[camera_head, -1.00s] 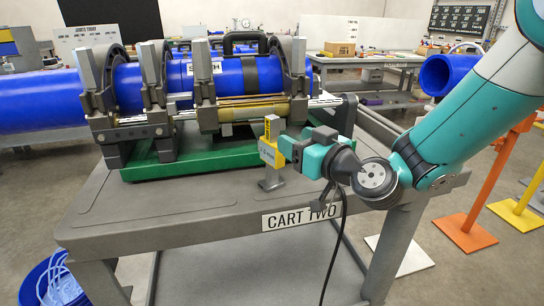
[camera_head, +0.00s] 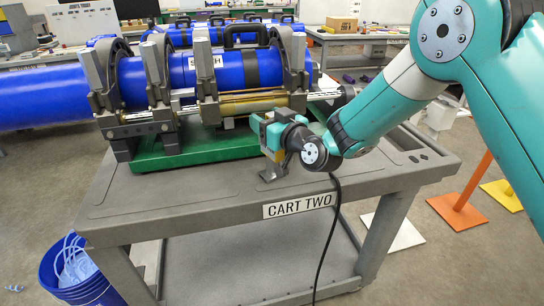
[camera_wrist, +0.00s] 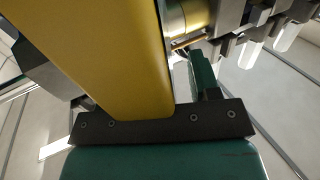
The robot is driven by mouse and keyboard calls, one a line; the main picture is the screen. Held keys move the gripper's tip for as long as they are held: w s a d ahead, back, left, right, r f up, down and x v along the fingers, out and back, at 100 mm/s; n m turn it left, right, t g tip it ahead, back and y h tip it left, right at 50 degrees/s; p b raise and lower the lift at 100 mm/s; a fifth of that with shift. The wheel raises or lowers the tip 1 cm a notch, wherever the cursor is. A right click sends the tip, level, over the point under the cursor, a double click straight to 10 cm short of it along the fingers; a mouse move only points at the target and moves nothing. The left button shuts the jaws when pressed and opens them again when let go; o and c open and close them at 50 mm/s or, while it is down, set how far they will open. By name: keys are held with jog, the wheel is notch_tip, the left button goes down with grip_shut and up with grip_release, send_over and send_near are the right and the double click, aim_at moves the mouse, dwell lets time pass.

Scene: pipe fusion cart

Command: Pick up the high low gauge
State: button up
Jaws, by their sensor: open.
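The high low gauge is a yellow upright piece, and its yellow body (camera_wrist: 110,50) fills the upper left of the wrist view, very near the camera. In the head view it is mostly hidden behind my gripper (camera_head: 268,134). Its small grey stand (camera_head: 273,170) shows below, on the cart top near the front edge. My gripper is open and right at the gauge. Part of my gripper shows as a dark bar with teal below it in the wrist view, by the gauge's lower end. Contact with the jaws cannot be told.
The grey cart (camera_head: 150,195) carries a pipe fusion machine with metal clamps (camera_head: 205,75) and a blue pipe (camera_head: 45,97) behind my gripper. A green base (camera_head: 195,148) lies close behind the gauge. The cart's front left top is clear. A blue bucket (camera_head: 80,285) stands on the floor.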

grip_shut()
jog(key=shift+r, duration=0.1)
notch_tip(320, 180, up, 20)
dwell(0.6)
jog(key=c, duration=0.9)
grip_release()
jog(key=shift+s, duration=0.1)
jog(key=shift+c, duration=0.2)
